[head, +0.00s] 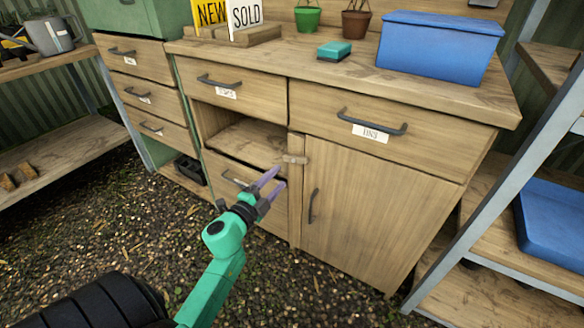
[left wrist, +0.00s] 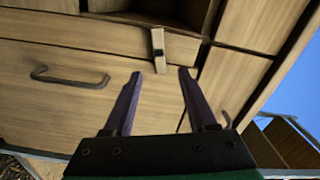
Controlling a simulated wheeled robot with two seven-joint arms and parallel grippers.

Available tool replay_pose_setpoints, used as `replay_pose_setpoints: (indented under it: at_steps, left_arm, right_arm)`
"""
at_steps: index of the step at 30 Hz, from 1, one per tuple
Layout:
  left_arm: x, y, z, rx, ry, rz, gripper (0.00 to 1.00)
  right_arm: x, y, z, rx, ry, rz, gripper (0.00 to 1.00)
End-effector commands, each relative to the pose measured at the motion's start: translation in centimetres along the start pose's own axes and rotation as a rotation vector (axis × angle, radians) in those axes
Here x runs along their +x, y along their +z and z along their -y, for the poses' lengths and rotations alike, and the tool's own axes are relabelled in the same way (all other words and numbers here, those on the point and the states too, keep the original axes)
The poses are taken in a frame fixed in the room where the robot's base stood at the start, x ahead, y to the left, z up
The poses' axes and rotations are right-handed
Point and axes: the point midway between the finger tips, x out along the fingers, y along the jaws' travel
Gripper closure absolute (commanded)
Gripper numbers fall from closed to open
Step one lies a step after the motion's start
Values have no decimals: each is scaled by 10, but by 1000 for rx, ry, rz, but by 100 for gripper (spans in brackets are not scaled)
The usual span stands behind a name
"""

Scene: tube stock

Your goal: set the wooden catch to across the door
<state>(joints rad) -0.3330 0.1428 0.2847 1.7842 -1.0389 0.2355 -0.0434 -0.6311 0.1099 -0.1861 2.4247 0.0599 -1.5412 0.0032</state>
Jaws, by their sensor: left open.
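The small wooden catch (head: 294,159) sits on the upright beside the cabinet door (head: 355,210). The door looks shut. My left gripper (head: 277,178) is open and empty, just in front of and below-left of the catch in the head view. In the left wrist view the catch (left wrist: 158,42) stands just beyond the two purple fingertips (left wrist: 160,73), lined up with the gap between them. Contact cannot be told. My right gripper is not in view.
An open compartment (head: 245,143) lies left of the catch, with drawers around it. The door handle (head: 312,205) stands below right. A blue box (head: 440,45) and a teal block (head: 334,50) are on the worktop. A metal shelf rack (head: 490,190) stands at right.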

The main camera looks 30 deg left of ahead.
Motion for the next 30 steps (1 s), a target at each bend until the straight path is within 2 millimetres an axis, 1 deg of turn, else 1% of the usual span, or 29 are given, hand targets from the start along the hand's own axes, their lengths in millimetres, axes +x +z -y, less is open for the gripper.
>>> replay_pose_setpoints:
  at_steps: [1, 3, 6, 9, 13, 20, 21, 23, 24, 25, 30]
  left_arm:
    - [15, 0, 0, 1, -4, -2, 43]
    - [34, 1, 1, 3, -3, -1, 43]
    - [58, 1, 0, -1, -3, 1, 43]
    - [76, 1, -1, -2, -1, 1, 43]
    - [86, 1, -1, -3, 0, 1, 43]
    - [87, 0, -1, -3, 1, 1, 43]
    - [87, 0, -1, -3, 1, 1, 58]
    - [87, 0, -1, -3, 1, 1, 81]
    - [87, 0, -1, -3, 1, 1, 96]
    - [87, 0, -1, -3, 1, 1, 100]
    - [86, 1, -2, 21, 1, 1, 100]
  right_arm:
    - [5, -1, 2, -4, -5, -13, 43]
    - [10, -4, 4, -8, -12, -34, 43]
    - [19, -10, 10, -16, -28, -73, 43]
    - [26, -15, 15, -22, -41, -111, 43]
    - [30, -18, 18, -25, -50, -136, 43]
    - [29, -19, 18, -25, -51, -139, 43]
    - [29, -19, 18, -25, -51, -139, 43]
    - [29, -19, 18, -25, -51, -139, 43]
    - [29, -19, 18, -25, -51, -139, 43]
    - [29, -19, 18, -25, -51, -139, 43]
    - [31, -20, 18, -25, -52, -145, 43]
